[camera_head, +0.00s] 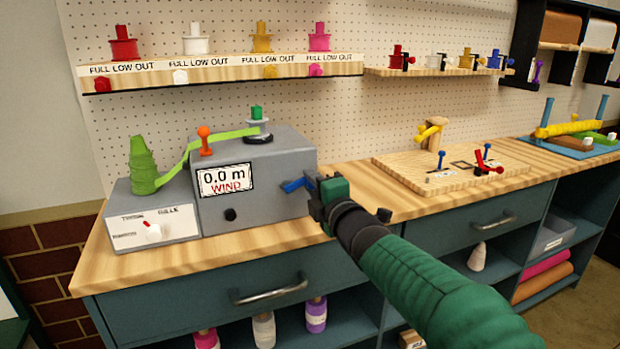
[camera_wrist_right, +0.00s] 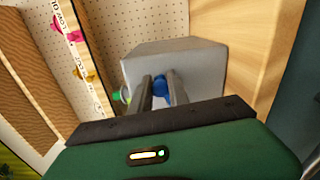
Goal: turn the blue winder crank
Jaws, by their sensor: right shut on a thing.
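The winder is a grey box (camera_head: 255,168) on the left of the bench in the head view, with a display reading "0.0 m WIND". The blue crank (camera_head: 293,185) sticks out of its right side. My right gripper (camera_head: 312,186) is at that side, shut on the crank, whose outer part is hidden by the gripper. In the right wrist view the blue crank (camera_wrist_right: 163,90) sits between the two grey fingers (camera_wrist_right: 160,92), in front of the grey box. A green ribbon (camera_head: 212,142) runs from a green spool (camera_head: 142,166) past an orange-topped post to the winder's top. My left gripper is not in view.
A shelf (camera_head: 225,70) with coloured spools labelled "FULL LOW OUT" hangs above. A wooden board (camera_head: 455,168) with pegs and a red-handled part lies to the right on the bench. Bare bench top lies between winder and board.

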